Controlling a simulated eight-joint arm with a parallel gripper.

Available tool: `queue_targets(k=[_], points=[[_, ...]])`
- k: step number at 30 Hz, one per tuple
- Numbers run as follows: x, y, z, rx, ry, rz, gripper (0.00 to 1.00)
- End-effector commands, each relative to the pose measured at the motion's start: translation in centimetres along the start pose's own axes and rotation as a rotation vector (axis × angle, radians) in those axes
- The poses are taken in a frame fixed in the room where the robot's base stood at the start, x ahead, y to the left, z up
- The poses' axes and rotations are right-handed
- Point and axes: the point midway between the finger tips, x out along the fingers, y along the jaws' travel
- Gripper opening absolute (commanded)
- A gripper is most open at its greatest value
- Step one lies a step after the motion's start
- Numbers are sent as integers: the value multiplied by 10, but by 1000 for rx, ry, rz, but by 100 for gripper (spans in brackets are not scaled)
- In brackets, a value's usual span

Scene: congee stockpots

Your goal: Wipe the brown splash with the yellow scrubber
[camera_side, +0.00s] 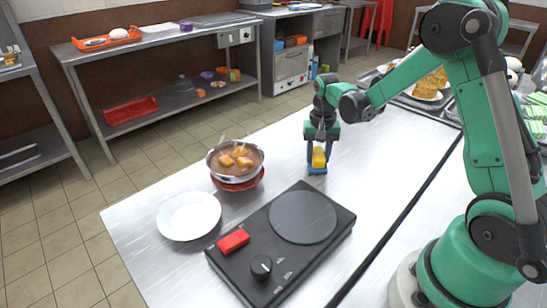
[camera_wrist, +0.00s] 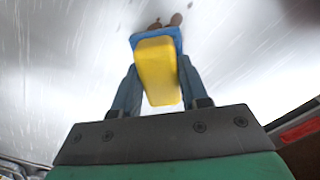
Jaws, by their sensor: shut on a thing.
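My gripper (camera_side: 318,154) is shut on the yellow scrubber (camera_side: 319,157), which has a blue pad at its lower end. It points down at the metal table. The blue pad looks at or very near the table surface; I cannot tell if it touches. In the wrist view the yellow body (camera_wrist: 158,72) sits between my two fingers. The brown splash (camera_wrist: 167,21) shows as small dark brown patches just beyond the far edge of the blue pad. Part of it may be hidden under the pad. In the side view I cannot make out the splash.
A bowl of brown food (camera_side: 236,158) in a red holder stands to the left of my gripper. A white plate (camera_side: 189,216) and a black hotplate (camera_side: 325,246) with a red block (camera_side: 233,241) lie nearer the front. Food trays (camera_side: 425,93) stand at the back right.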

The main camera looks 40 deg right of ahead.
Motion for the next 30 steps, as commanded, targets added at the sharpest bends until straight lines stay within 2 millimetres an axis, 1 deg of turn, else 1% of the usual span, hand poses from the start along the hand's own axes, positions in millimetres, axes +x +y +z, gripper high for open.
queue_targets(k=[20, 22, 27, 30], points=[[-1, -43, 44, -3, 0, 0, 0], [1, -36, 36, 3, 0, 0, 0], [-1, -25, 25, 3, 0, 0, 0], [1, -19, 19, 3, 0, 0, 0]])
